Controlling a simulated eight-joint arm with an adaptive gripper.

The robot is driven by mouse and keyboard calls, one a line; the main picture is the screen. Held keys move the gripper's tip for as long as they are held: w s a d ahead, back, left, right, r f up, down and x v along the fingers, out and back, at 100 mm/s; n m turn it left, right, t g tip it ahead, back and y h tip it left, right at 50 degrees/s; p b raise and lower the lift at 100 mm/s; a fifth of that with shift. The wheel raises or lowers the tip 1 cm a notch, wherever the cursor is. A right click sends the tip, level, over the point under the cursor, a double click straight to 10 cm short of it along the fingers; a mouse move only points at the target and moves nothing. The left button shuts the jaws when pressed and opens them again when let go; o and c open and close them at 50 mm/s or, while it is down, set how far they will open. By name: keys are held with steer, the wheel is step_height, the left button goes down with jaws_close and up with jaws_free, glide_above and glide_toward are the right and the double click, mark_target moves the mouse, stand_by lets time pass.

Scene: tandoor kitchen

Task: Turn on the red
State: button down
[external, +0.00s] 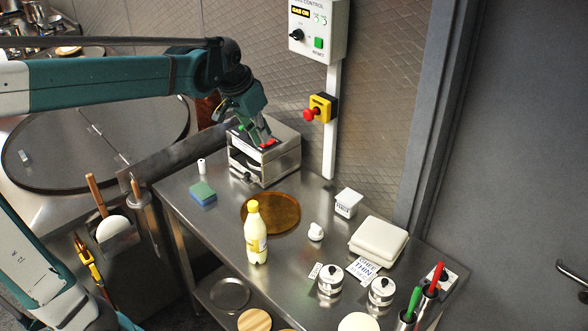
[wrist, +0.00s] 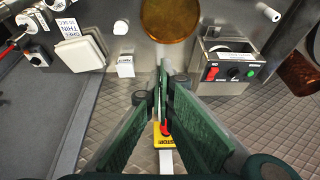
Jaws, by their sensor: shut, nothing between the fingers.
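A steel box (external: 262,162) stands on the steel table against the wall, with a red switch (external: 268,143) on it. In the wrist view, the red switch (wrist: 212,73) is beside a black knob (wrist: 233,72) and a green button (wrist: 250,74). My gripper (external: 261,141) is over the box in the external view, close to the red switch and partly covering that area. In the wrist view, my gripper (wrist: 163,72) is shut and empty, with the switch to its right. Contact with the switch cannot be told.
A yellow emergency box with a red button (external: 312,113) and a control panel (external: 318,30) are on the wall.

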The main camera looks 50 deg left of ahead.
steer(key=w+a+f+g+p, duration=0.1)
steer(key=w+a+p, duration=0.1)
steer(key=w+a, duration=0.5)
steer(key=w+a+f+p, duration=0.1)
steer(key=w+a+p, duration=0.1)
steer(key=w+a, duration=0.6)
steer(key=shift+a+f+g, duration=0.35)
steer(key=shift+a+g, duration=0.05)
steer(key=shift+a, duration=1.5)
steer(key=shift+f, duration=0.1)
glide_above(269, 143)
steer(key=f, duration=1.1)
steer(key=shift+s+f, duration=0.3)
steer(key=shift+s, duration=0.1)
steer(key=shift+s+f, duration=0.15)
steer(key=shift+f, duration=0.8)
